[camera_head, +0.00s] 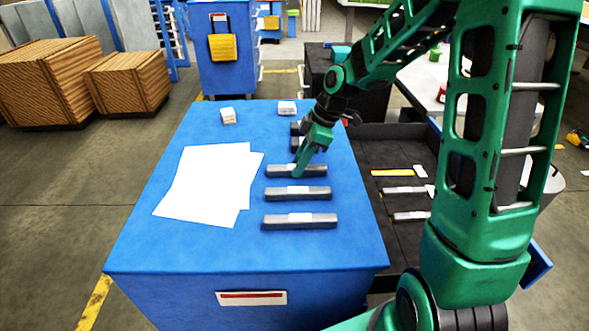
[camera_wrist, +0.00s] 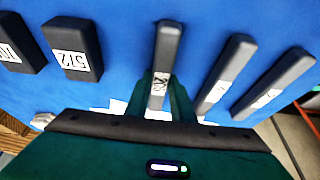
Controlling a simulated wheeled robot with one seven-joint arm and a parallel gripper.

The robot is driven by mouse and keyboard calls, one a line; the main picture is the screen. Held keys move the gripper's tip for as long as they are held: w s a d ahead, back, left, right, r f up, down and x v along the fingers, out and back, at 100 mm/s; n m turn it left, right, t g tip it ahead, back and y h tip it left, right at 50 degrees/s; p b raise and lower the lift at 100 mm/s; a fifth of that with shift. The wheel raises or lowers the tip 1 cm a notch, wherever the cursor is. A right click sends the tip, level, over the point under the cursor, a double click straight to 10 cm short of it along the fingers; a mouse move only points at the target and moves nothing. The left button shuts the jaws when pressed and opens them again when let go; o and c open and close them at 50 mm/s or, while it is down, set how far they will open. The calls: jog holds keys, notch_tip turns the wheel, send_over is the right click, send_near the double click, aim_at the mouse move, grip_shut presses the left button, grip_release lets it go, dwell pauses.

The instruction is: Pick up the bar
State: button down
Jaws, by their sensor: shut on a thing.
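The held bar (camera_head: 281,170) is dark grey with a white label and lies third from the front in a row on the blue table (camera_head: 230,255). My gripper (camera_head: 300,168) comes down on its middle from the right. In the wrist view, the same bar (camera_wrist: 168,42) sits between the green fingers of my gripper (camera_wrist: 161,98), one on each side. The bar appears at table level; whether it touches the top is unclear. Similar labelled bars lie apart on both sides, such as the nearer bar (camera_head: 318,191) and the front bar (camera_head: 270,222). The fingers hide part of the held bar.
White paper sheets (camera_head: 205,185) lie left of the bars. Two small pale blocks, a left one (camera_head: 228,116) and a right one (camera_head: 287,107), stand at the back. A dark tray (camera_head: 385,150) with bars and a yellow piece adjoins the table's right side.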

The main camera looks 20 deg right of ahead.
jog(key=shift+r, duration=0.15)
jog(key=r, duration=0.4)
jog(key=shift+s+a+r, duration=0.15)
jog(key=shift+a+r, duration=0.05)
jog(key=shift+a, duration=0.05)
jog(key=s+a+r, duration=0.6)
jog(key=a, duration=0.3)
jog(key=shift+s+r, duration=0.2)
jog(key=shift+s, duration=0.15)
